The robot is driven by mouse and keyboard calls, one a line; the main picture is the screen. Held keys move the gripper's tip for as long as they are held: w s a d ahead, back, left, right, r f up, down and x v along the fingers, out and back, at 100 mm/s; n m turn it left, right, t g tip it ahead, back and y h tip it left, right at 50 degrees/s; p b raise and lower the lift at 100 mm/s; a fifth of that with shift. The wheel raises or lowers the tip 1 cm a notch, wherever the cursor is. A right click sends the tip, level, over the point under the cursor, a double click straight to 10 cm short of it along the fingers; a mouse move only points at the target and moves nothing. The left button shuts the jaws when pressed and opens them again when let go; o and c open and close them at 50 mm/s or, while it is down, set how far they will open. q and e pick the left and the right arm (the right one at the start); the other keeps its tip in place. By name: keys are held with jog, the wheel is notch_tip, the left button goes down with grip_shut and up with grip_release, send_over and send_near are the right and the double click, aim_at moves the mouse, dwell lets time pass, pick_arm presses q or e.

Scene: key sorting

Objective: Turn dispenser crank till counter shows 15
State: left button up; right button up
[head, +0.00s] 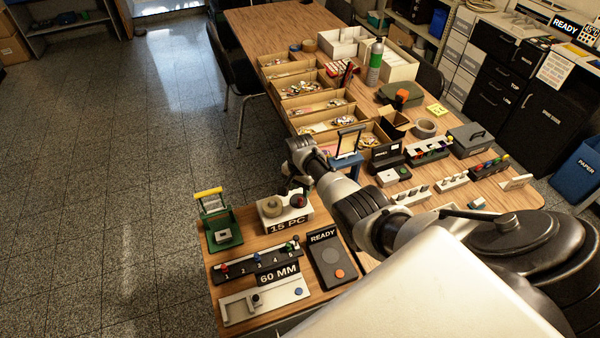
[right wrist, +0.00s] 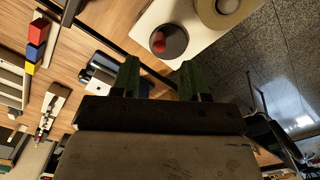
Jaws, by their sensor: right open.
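The dispenser is a white box (head: 268,224) with a "15 PC" label (head: 288,226) on its front, near the table's front. On it sit a tan roll-like part (head: 271,207) and a dark round crank disc (head: 299,202) with a red knob. In the right wrist view the crank disc (right wrist: 175,43) and red knob (right wrist: 158,42) lie just beyond my right gripper's (right wrist: 158,73) fingertips. The gripper is open and empty, its fingers apart and not visibly touching the knob. I cannot make out a counter reading. My left gripper is out of view.
A green press with a yellow handle (head: 209,193) stands left of the dispenser. A numbered slider rail (head: 257,262), a "60 MM" gauge (head: 264,301) and a "READY" panel (head: 327,256) lie in front. Sorting trays (head: 315,103) fill the table behind.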

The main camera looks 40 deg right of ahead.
aim_at(300, 198)
jog(key=shift+r, duration=2.4)
